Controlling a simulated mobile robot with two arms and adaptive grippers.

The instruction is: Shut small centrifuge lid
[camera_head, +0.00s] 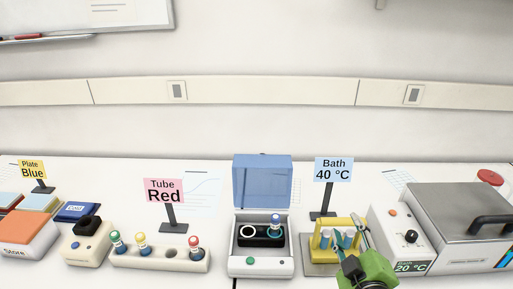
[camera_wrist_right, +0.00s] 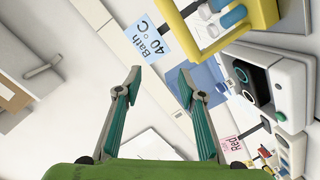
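The small centrifuge (camera_head: 262,264) is a white box at the middle of the bench, with its blue see-through lid (camera_head: 262,182) standing open and upright at the back. A black rotor (camera_head: 252,236) with a blue-capped tube (camera_head: 276,223) sits inside. My green right gripper (camera_head: 358,240) is to the right of the centrifuge, in front of the yellow tube rack, apart from the lid. In the right wrist view its two fingers (camera_wrist_right: 160,82) are spread with nothing between them, and the centrifuge (camera_wrist_right: 282,88) shows at the right. My left gripper is not in view.
A yellow rack with tubes (camera_head: 324,236) stands right of the centrifuge, by the "Bath 40 °C" sign (camera_head: 333,170). A metal-lidded bath (camera_head: 465,215) is at the right. A white tube holder (camera_head: 160,257) and the "Tube Red" sign (camera_head: 164,191) stand left.

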